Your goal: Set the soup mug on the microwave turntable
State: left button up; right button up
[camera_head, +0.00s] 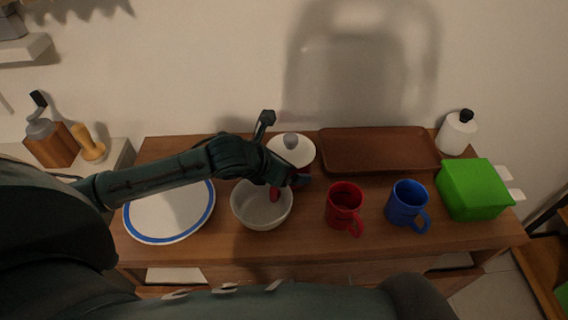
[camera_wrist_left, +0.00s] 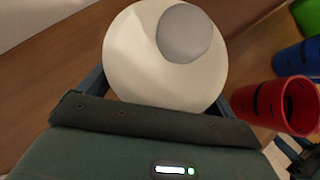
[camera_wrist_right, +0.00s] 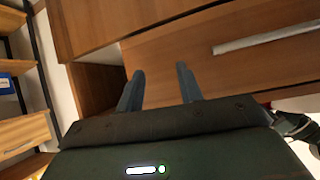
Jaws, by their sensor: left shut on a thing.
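A red mug (camera_head: 345,203) and a blue mug (camera_head: 407,203) stand upright on the wooden cabinet top, right of the white bowl (camera_head: 262,208). The red mug (camera_wrist_left: 285,105) also shows at the right of the left wrist view. I cannot tell which is the soup mug. My left gripper (camera_head: 288,178) is shut on a round white container (camera_head: 291,149) with a grey knob on top; its fingers sit either side of the container in the left wrist view (camera_wrist_left: 165,65). My right gripper (camera_wrist_right: 160,72) is open and empty, before wooden drawer fronts. No microwave or turntable is visible.
A blue-rimmed plate (camera_head: 168,211) lies left of the bowl. A brown tray (camera_head: 380,150) is at the back, with a white bottle (camera_head: 457,134) and green box (camera_head: 473,190) at the right. A grinder (camera_head: 48,140) stands on a counter at far left.

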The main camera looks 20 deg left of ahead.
pick_arm(q)
jog(key=o, duration=1.2)
jog(key=shift+f, duration=0.1)
jog(key=shift+o, duration=0.2)
